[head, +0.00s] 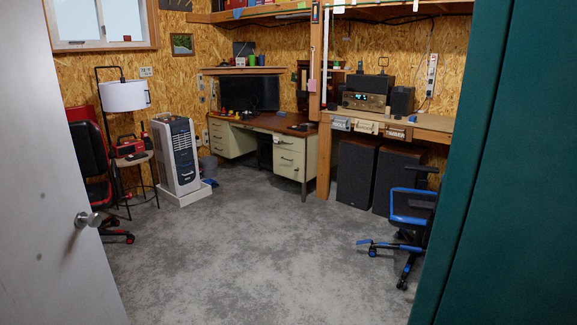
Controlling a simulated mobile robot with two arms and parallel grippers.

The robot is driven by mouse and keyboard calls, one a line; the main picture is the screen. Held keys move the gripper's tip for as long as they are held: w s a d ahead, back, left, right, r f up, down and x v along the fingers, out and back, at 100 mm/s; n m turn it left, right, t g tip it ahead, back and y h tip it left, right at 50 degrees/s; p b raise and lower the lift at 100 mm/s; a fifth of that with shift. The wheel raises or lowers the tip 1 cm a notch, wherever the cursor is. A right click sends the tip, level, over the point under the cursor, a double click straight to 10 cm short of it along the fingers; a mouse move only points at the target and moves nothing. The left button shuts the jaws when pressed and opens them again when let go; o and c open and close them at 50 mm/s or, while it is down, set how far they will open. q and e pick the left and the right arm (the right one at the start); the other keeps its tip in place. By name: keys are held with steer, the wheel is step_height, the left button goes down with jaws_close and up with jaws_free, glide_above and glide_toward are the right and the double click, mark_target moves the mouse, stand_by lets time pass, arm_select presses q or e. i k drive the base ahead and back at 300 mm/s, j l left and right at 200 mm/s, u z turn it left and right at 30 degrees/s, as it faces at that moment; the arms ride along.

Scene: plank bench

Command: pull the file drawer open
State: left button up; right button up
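A cream desk with a brown top (262,121) stands against the far wall. Its right pedestal (289,158) has stacked drawers facing me, with small dark handles, and they look shut. Which one is the file drawer I cannot tell for sure; the deep lower drawer (289,170) of the right pedestal is the tallest I can make out. Neither of my grippers shows, and the desk is well across the room.
A white door (60,200) with a knob fills the left, and a dark green panel (510,180) the right. The grey floor (230,250) between is clear. A white tower unit (178,155) and lamp (124,96) stand left; a blue chair (405,215) and dark speakers (357,172) right.

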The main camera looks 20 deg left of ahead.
mark_target(302, 157)
steer(key=i+j+u, duration=0.5)
steer(key=i+j, duration=0.15)
steer(key=i, duration=0.15)
steer(key=i+j, duration=0.15)
steer(key=i, duration=0.4)
steer(key=i+j+z, duration=0.1)
steer(key=i, duration=0.45)
steer(key=i+j, duration=0.25)
steer(key=i, duration=0.3)
steer(key=i+u, duration=0.1)
steer(key=i, duration=0.45)
steer(key=i+u, duration=0.1)
steer(key=i, duration=0.5)
steer(key=i+l+u, duration=0.1)
steer(key=i, duration=0.45)
steer(key=i+l, duration=0.2)
steer(key=i, duration=0.35)
steer(key=i+u, duration=0.05)
